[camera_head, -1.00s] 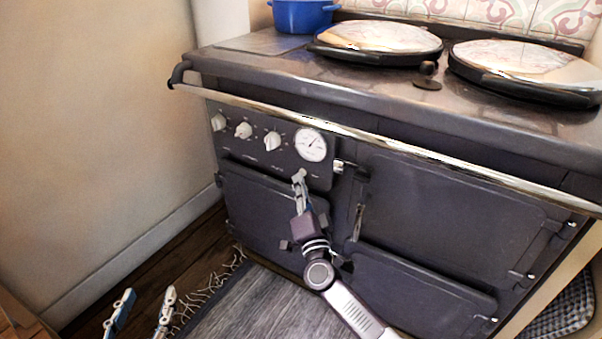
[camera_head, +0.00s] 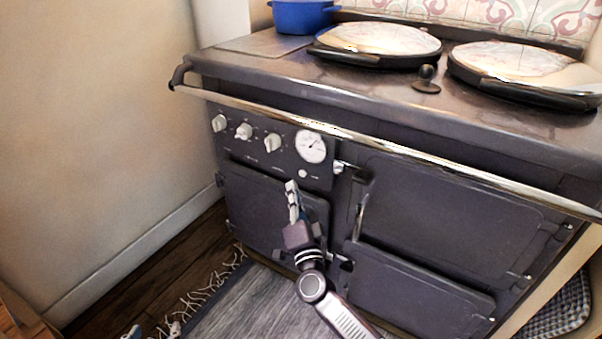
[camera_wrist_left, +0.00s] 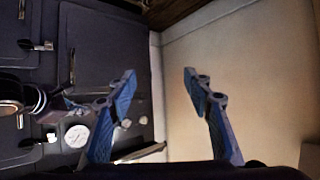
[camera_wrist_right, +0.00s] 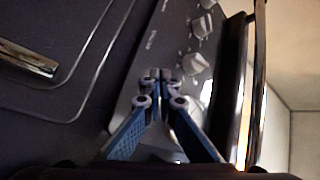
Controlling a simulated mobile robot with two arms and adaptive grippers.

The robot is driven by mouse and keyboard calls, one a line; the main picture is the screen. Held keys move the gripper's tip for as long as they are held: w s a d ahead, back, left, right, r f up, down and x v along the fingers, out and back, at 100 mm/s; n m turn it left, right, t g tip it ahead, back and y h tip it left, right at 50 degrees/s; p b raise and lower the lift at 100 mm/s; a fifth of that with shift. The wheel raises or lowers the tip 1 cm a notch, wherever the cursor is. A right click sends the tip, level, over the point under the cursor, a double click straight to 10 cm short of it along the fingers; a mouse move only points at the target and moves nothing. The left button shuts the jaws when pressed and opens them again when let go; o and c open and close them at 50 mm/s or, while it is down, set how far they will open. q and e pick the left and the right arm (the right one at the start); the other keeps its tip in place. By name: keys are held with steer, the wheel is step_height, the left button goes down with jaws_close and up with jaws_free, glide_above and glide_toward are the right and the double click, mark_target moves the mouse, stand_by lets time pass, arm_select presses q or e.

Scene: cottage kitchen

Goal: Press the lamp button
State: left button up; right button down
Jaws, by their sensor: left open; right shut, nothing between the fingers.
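The lamp button, a small round white button (camera_head: 302,174), sits on the dark front panel of the stove (camera_head: 262,150), just below the round white gauge (camera_head: 311,147). My right gripper (camera_head: 291,184) is shut and empty, a little below and left of the button in the head view, with its tips apart from it. In the right wrist view its closed fingertips (camera_wrist_right: 160,76) lie over the stove front, and the button cannot be made out. My left gripper (camera_head: 152,331) is low at the bottom edge. The left wrist view shows its fingers (camera_wrist_left: 158,78) spread and empty.
White knobs (camera_head: 244,131) line the panel left of the gauge. A chrome rail (camera_head: 390,149) runs across the stove front above the panel. A blue pot (camera_head: 302,16) and two round lids (camera_head: 376,40) are on top. A fringed rug (camera_head: 240,312) lies on the floor.

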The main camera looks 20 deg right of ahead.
arm_select(q)
steer(key=s+a+f+g+p, duration=0.1)
steer(key=s+a+f+g, duration=0.1)
steer(key=s+f+g, duration=0.1)
steer(key=shift+s+f+y, duration=0.3)
steer(key=shift+s+f, duration=0.45)
steer(key=shift+s, duration=0.1)
arm_select(e)
steer(key=shift+s+a, duration=1)
steer(key=shift+a, duration=0.25)
arm_select(q)
steer(key=shift+d, duration=0.1)
